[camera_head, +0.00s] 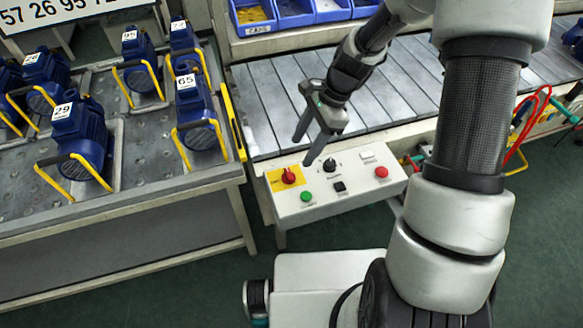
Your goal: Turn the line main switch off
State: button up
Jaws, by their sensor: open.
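The control box (340,201) is a white panel at the front edge of the slatted table. A red rotary knob on a yellow plate, which looks like the main switch (289,176), sits at its left end. Its label is too small to read. My gripper (302,152) is open and empty, pointing down above the panel's back edge, close to the red knob. One finger is behind the knob and the other is between it and the black knob (330,164). I cannot tell that either finger touches anything.
At left, a metal table (130,189) holds several blue pumps (80,135) with yellow handles. The slatted table (270,95) is mostly bare. Blue bins (254,16) stand behind.

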aim_at(289, 173)
jog(key=x, duration=0.9)
jog(key=shift+f+b, duration=0.3)
jog(key=shift+c, duration=0.5)
jog(key=c, duration=1)
jog(key=shift+o, duration=0.3)
